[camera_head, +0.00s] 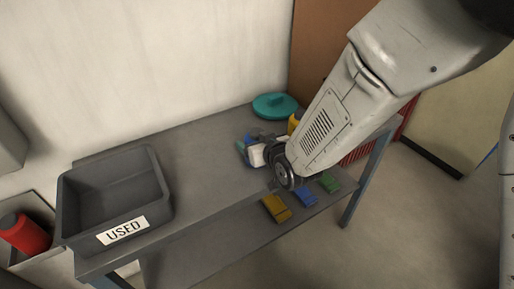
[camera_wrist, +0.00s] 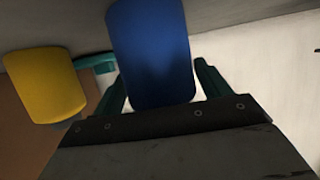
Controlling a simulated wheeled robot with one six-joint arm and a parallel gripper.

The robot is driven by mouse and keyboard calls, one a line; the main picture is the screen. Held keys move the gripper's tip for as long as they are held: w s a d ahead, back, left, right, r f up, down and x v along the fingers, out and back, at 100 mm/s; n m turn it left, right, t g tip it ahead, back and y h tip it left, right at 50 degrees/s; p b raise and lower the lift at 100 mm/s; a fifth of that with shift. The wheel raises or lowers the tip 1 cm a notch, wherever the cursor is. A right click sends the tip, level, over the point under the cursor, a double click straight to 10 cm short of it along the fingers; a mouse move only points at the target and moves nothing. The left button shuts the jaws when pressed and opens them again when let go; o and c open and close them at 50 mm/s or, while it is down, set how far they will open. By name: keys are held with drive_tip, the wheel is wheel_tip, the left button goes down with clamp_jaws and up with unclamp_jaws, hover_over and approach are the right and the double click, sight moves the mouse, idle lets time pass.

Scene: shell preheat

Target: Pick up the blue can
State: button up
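The blue can (camera_wrist: 152,50) fills the upper middle of the wrist view. It lies between the two teal fingers of my gripper (camera_wrist: 160,85), one close to each side of it. I cannot tell whether the fingers press on it or leave a small gap. Most of the can is hidden there by my wrist.
A yellow can (camera_wrist: 45,88) stands close by; it also shows behind my arm in the head view (camera_head: 294,122). A teal round object (camera_head: 275,105) is at the back. A grey bin labelled USED (camera_head: 160,205) stands left. Yellow (camera_head: 276,208), blue (camera_head: 306,197) and green (camera_head: 330,182) pieces lie in front.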

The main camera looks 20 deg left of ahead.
drive_tip(key=c, duration=0.9)
drive_tip(key=shift+r, duration=0.15)
